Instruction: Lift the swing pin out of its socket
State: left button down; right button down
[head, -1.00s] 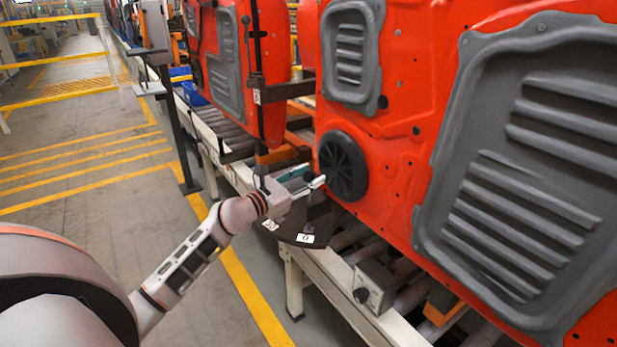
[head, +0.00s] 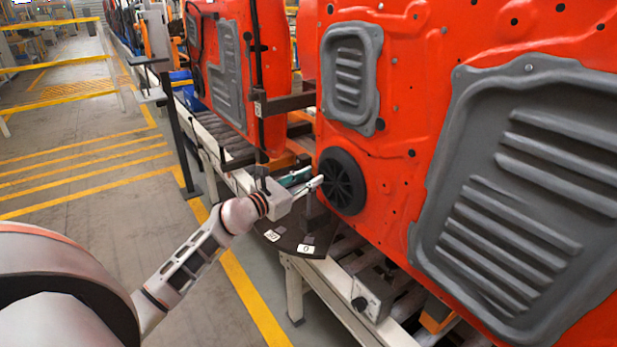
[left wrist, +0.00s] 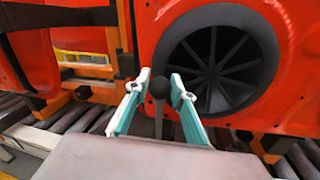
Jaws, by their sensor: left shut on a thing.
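My left gripper (head: 306,180) is beside the black round grille of the red door, above a dark plate (head: 288,238) with white labels, one reading 0. In the left wrist view its two teal-and-white fingers (left wrist: 160,92) stand on either side of the swing pin's dark ball-topped head (left wrist: 160,88). The gripper is shut on the pin; where the fingers touch it is hard to see. The pin's lower end and the socket are hidden behind my gripper, so I cannot tell whether the pin is seated. My right gripper is not in view.
The red door (head: 420,130) with grey panels stands close on the right. Its round grille (head: 342,182) is just past my fingertips. A roller conveyor (head: 345,315) runs below, with another red door (head: 235,70) behind. The floor aisle (head: 80,230) at left is clear.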

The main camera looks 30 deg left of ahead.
pick_arm(q)
jog(key=shift+r, duration=0.4)
jog(key=c, duration=1.7)
grip_release()
jog(key=shift+f, duration=0.15)
jog(key=s+a, duration=0.2)
jog(key=s, duration=0.9)
jog(key=shift+s+a, duration=0.2)
jog(key=shift+s, duration=0.2)
jog(key=shift+d, duration=0.1)
